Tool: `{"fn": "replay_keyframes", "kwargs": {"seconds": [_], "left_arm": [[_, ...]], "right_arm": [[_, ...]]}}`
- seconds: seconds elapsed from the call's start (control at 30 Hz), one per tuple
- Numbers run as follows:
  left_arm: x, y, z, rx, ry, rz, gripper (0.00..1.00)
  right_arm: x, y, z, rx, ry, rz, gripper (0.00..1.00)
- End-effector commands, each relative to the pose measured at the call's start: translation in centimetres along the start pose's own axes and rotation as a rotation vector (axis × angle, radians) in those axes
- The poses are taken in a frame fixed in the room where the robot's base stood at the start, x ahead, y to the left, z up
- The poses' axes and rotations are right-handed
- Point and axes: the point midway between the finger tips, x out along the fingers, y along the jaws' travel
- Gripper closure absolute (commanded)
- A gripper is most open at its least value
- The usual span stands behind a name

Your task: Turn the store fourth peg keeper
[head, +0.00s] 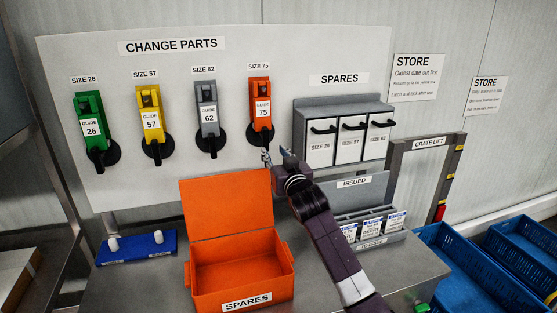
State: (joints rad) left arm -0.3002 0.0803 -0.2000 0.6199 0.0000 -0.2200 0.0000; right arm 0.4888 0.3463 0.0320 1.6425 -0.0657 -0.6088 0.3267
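The fourth guide is the orange SIZE 75 part (260,101), hanging upright on the grey change-parts board. Its keeper is the black round piece with a lever (259,134) at the guide's lower end; the lever appears to point down. My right gripper (274,154) is just below that keeper, its fingertips apart and nothing seen between them. I cannot tell whether a fingertip touches the lever. The green (89,106), yellow (151,99) and grey (206,95) guides hang to the left, each with a black keeper. My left gripper is out of view.
An open orange spares box (238,284) stands on the bench below the board, its lid up. A grey spares rack (345,105) and an issued holder (366,232) are on the right. A blue tray (136,248) with two white knobs lies at left.

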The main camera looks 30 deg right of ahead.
Motion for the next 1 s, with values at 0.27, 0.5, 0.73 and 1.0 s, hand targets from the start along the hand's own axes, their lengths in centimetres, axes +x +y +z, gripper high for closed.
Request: {"fn": "replay_keyframes", "kwargs": {"seconds": [0.27, 0.5, 0.73, 1.0], "left_arm": [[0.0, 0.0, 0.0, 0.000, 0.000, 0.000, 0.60], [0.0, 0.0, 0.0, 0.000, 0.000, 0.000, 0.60], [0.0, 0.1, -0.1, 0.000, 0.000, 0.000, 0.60], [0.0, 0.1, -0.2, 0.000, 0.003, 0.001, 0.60]], "right_arm": [[-3.1, 0.0, 0.1, 0.000, -0.001, 0.000, 0.68], [-3.7, 0.0, 0.0, 0.000, -0.001, 0.000, 0.68], [-3.6, 0.0, 0.0, 0.000, -0.001, 0.000, 0.68], [-3.6, 0.0, 0.0, 0.000, -0.001, 0.000, 0.68]]}}
